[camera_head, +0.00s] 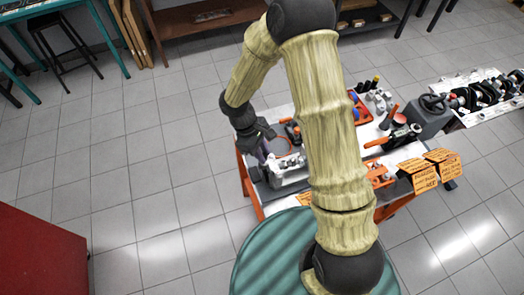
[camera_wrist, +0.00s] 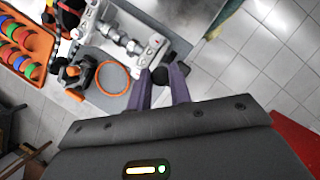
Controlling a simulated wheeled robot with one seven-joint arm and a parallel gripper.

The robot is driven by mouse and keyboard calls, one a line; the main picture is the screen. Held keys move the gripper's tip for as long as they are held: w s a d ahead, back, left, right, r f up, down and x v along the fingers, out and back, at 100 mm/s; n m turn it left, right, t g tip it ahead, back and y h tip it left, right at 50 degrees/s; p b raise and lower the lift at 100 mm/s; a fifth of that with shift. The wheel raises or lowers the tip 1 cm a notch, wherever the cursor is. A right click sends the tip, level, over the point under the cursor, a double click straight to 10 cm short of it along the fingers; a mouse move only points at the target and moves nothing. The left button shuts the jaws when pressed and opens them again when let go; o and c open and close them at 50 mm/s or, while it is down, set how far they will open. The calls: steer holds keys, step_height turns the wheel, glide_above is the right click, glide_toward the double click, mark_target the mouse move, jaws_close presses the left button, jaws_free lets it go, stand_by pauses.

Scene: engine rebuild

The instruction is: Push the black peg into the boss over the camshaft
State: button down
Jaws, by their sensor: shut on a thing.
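My gripper (camera_wrist: 163,78) shows in the wrist view with its two purple fingers closed around a small black peg (camera_wrist: 159,73). The peg sits between the fingertips, and its lower end is hard to make out. Just beyond it is the light grey end of the engine part (camera_wrist: 147,51), with the camshaft (camera_wrist: 120,38) running along it. I cannot tell which hole is the boss, or whether the peg touches it. In the head view my gripper (camera_head: 264,152) is low beside the left end of the grey engine part (camera_head: 289,178); the peg is not discernible there.
An orange ring (camera_wrist: 127,79) and a black-and-orange tool (camera_wrist: 82,75) lie near the engine part. An orange tray (camera_wrist: 38,42) holds coloured rings. In the head view, orange label boards (camera_head: 418,176) stand at the table's right. Open floor lies left of the table.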

steer(key=shift+f+b, duration=0.9)
steer(key=shift+f, duration=0.3)
stand_by(0.7)
steer(key=c, duration=1.5)
jaws_free()
steer(key=shift+r, duration=0.2)
steer(key=shift+r+p, duration=0.35)
steer(key=shift+p, duration=0.1)
steer(key=shift+r+p, duration=0.8)
steer(key=shift+r, duration=0.2)
steer(key=o, duration=0.5)
steer(key=shift+o, duration=0.2)
